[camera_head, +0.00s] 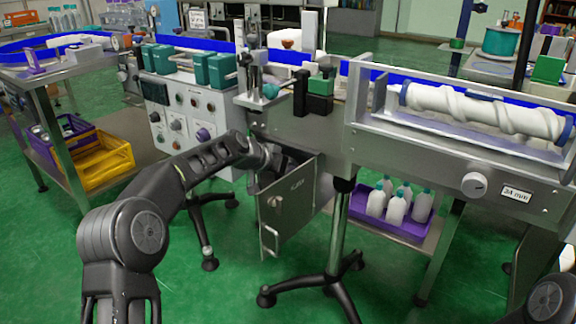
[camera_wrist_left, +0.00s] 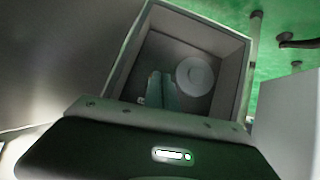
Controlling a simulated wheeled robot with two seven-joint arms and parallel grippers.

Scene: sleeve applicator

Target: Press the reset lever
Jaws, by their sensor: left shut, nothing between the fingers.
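My left arm reaches into a small grey metal cabinet on the machine, whose labelled door (camera_head: 287,208) hangs open. My left gripper (camera_wrist_left: 161,88) is shut and empty inside the box-shaped recess (camera_wrist_left: 228,50) in the left wrist view; in the head view the door and arm mostly hide it. A pale round knob or disc (camera_wrist_left: 195,76) sits at the back of the recess, just right of the fingertips; I cannot tell whether they touch. I cannot make out a clear lever shape; the disc may be part of it. My right gripper is out of view.
A control panel (camera_head: 185,118) with knobs is left of the cabinet. A conveyor with a white screw roller (camera_head: 480,110) runs above right. A purple crate (camera_head: 419,210) of bottles is below it. A black-footed stand (camera_head: 335,250) is near the door.

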